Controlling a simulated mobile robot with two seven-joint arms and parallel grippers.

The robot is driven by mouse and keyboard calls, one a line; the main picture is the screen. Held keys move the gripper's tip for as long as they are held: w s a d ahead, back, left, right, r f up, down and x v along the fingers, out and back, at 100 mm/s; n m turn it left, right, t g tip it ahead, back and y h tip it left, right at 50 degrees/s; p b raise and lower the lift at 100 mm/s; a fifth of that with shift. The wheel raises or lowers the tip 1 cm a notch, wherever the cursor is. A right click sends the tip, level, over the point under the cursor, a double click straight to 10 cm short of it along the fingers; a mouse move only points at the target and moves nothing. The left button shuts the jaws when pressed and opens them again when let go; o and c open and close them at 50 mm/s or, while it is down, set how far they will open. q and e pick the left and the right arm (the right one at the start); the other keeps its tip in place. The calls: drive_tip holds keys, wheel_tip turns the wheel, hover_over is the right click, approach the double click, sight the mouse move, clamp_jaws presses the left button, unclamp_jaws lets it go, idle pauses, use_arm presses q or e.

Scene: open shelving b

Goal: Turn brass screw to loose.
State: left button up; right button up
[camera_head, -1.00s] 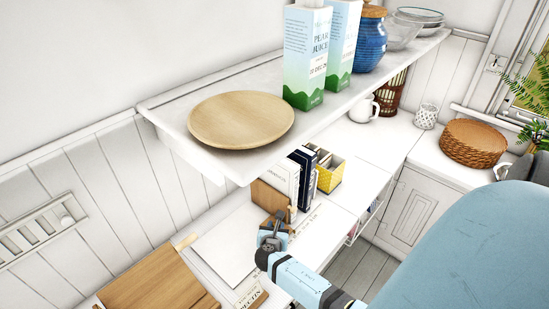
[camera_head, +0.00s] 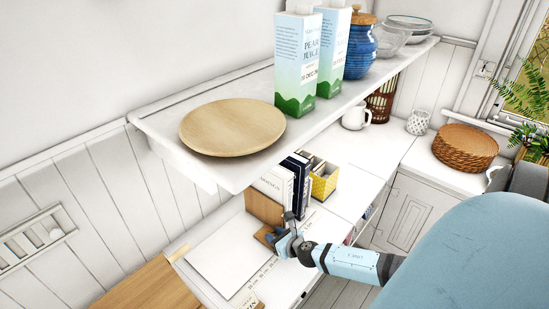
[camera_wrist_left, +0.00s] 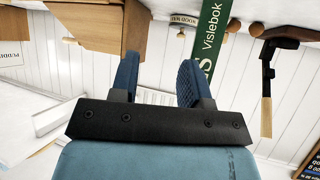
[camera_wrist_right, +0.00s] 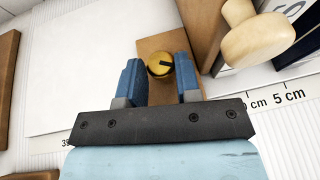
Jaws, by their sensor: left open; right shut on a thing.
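The brass screw (camera_wrist_right: 160,64) shows in the right wrist view as a small round gold head with a dark mark on its right side. It sits on a brown wooden block (camera_wrist_right: 150,44). My right gripper (camera_wrist_right: 160,76) has its blue fingertips on either side of the head and is shut on it. In the head view my right gripper (camera_head: 275,238) is low over the white worktop, beside the wooden bookend (camera_head: 262,207); the screw is too small to make out there. My left gripper (camera_wrist_left: 158,72) is open and empty in the left wrist view, and out of the head view.
A pale wooden knob (camera_wrist_right: 258,40) stands close right of the screw. Books (camera_head: 275,184) and a yellow box (camera_head: 323,180) stand behind my right gripper. A shelf (camera_head: 215,172) with a wooden plate (camera_head: 232,127) and cartons overhangs.

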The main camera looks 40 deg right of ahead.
use_arm(q)
drive_tip(key=shift+s+d+f+b, duration=0.15)
drive_tip(key=shift+f+b, duration=0.15)
drive_tip(key=shift+f, duration=0.15)
drive_tip(key=shift+s+d+f+b, duration=0.1)
drive_tip(key=shift+f+b, duration=0.15)
drive_tip(key=shift+f, duration=0.2)
use_arm(e)
drive_tip(key=shift+d+n+y, duration=0.1)
drive_tip(key=shift+n+y, duration=0.6)
drive_tip(key=shift+y, duration=0.1)
use_arm(q)
drive_tip(key=shift+w, duration=0.15)
use_arm(e)
drive_tip(key=o, duration=0.9)
drive_tip(key=shift+w, duration=0.15)
use_arm(q)
drive_tip(key=shift+d+f+b, duration=0.2)
drive_tip(key=shift+f+b, duration=0.45)
drive_tip(key=shift+b, duration=0.1)
use_arm(e)
drive_tip(key=shift+o, duration=0.2)
drive_tip(key=v, duration=1.4)
drive_tip(key=shift+w, duration=0.15)
